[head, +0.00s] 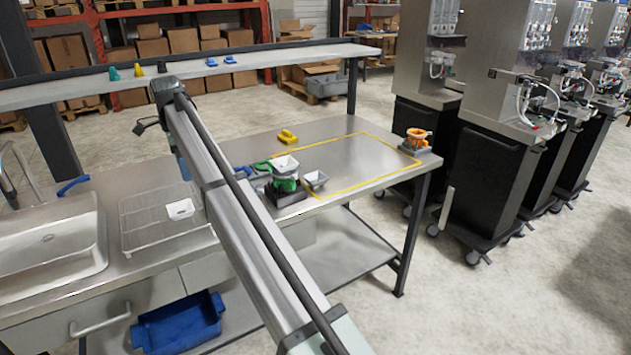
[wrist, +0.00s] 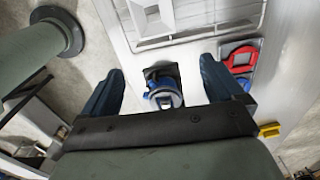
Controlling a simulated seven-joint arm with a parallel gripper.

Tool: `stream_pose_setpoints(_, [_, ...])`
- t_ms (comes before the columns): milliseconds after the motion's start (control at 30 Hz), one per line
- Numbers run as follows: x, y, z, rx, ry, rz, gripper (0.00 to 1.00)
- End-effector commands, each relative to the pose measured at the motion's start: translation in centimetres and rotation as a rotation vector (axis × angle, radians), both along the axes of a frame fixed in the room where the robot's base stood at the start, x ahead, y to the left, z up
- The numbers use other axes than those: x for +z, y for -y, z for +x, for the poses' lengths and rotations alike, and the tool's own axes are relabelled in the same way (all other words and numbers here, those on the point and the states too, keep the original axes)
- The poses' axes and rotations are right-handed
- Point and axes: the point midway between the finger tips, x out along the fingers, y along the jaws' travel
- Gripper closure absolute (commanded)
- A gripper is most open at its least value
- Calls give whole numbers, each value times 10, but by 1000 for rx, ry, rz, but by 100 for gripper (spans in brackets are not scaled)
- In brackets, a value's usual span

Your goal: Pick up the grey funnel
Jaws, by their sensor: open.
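Three small cones stand in a row on the raised shelf in the head view: one green (head: 114,73), one yellow (head: 138,70) and one dark (head: 162,66). The dark cone, just above the bend of my arm, may be the grey funnel; its exact colour is hard to tell. My gripper (wrist: 162,70) is open in the wrist view, its dark blue fingers wide apart with nothing held. In the head view my arm hides most of the gripper.
A wire rack (head: 136,228) with a white container (head: 180,209) lies beside the sink (head: 50,245). The yellow-outlined area is mostly clear.

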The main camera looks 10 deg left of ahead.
Motion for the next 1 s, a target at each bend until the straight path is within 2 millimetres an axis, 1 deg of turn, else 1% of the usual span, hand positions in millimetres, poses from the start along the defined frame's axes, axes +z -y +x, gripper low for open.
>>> stream_pose_setpoints(33, [-1, 17, 20, -28, -1, -1, 6])
stream_pose_setpoints(67, [-2, 28, 31, -44, -1, -1, 6])
stream_pose_setpoints(100, [-3, 43, 47, -68, -2, -2, 6])
stream_pose_setpoints(167, [-5, 67, 72, -104, -4, -4, 6])
stream_pose_setpoints(200, [-6, 84, 88, -129, -5, -5, 6])
stream_pose_setpoints(267, [-8, 109, 111, -165, -7, -7, 6])
stream_pose_setpoints(300, [-10, 126, 126, -189, -8, -8, 6])
stream_pose_setpoints(367, [-12, 151, 148, -225, -10, -10, 6])
stream_pose_setpoints(400, [-13, 168, 162, -247, -12, -10, 6])
stream_pose_setpoints(500, [-15, 204, 190, -296, -16, -12, 6])
stream_pose_setpoints(700, [-19, 263, 232, -365, -19, -12, 6])
stream_pose_setpoints(867, [-23, 302, 261, -374, -20, -11, 6])
stream_pose_setpoints(900, [-24, 312, 270, -358, -20, -10, 6])
stream_pose_setpoints(933, [-25, 313, 275, -330, -20, -8, 6])
stream_pose_setpoints(1000, [-25, 307, 277, -256, -18, -4, 6])
